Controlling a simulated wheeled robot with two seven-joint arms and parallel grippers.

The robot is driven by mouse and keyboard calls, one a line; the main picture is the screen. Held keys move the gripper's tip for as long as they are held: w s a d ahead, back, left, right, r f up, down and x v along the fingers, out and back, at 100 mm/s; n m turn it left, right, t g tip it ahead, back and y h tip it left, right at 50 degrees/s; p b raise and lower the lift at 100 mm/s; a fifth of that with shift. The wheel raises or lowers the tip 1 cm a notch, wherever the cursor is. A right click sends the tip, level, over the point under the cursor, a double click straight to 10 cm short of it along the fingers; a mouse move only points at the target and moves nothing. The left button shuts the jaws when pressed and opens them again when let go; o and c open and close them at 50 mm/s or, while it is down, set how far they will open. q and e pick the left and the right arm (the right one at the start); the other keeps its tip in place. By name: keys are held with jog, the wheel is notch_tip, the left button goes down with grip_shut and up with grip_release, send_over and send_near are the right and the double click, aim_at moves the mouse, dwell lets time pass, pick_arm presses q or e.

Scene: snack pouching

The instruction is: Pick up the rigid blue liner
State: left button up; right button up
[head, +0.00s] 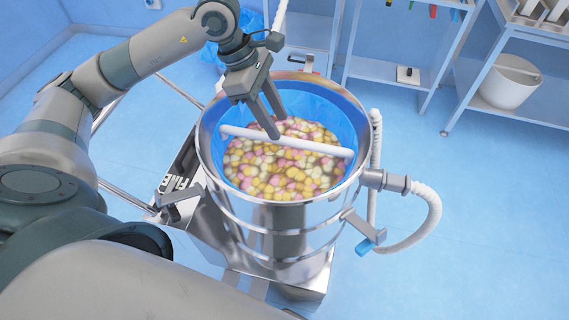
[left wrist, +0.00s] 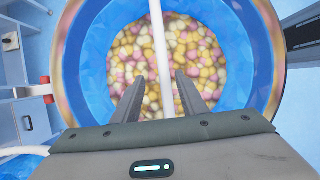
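The blue liner (head: 341,115) lines the inside of a round metal drum (head: 282,215), and its wall rises above pink, yellow and cream pieces (head: 285,170). It also shows in the left wrist view (left wrist: 91,70). A white bar (head: 310,146) spans the liner across the pieces; how its ends are fixed is unclear. My left gripper (head: 274,124) points down into the drum above the bar, with its fingers apart and nothing gripped. In the left wrist view, the bar (left wrist: 159,45) runs between the two fingertips (left wrist: 160,88). My right gripper is out of view.
A white hose (head: 430,215) loops from the drum's right side. Metal shelving (head: 390,70) stands behind, with a white bucket (head: 510,82) on the right rack. A metal rail (head: 128,187) lies left of the drum. The blue floor (head: 480,260) is clear at the right.

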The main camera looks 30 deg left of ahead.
aim_at(286, 143)
pick_arm(q)
jog(key=p+x, duration=0.1)
jog(key=x, duration=0.3)
jog(key=shift+d, duration=0.1)
jog(key=shift+w+d+f+p, duration=0.1)
jog(key=shift+d+f+p, duration=0.15)
jog(key=shift+f, duration=0.45)
jog(key=shift+s+d+f+p, duration=0.2)
jog(key=shift+f+p, duration=0.2)
jog(key=shift+p, duration=0.2)
jog(key=shift+s+d+f+p, duration=0.1)
jog(key=shift+d+f+p, duration=0.1)
jog(key=shift+f+p, duration=0.3)
jog(key=shift+p+x, duration=0.7)
jog(key=shift+x, duration=0.95)
jog(key=shift+a, duration=0.1)
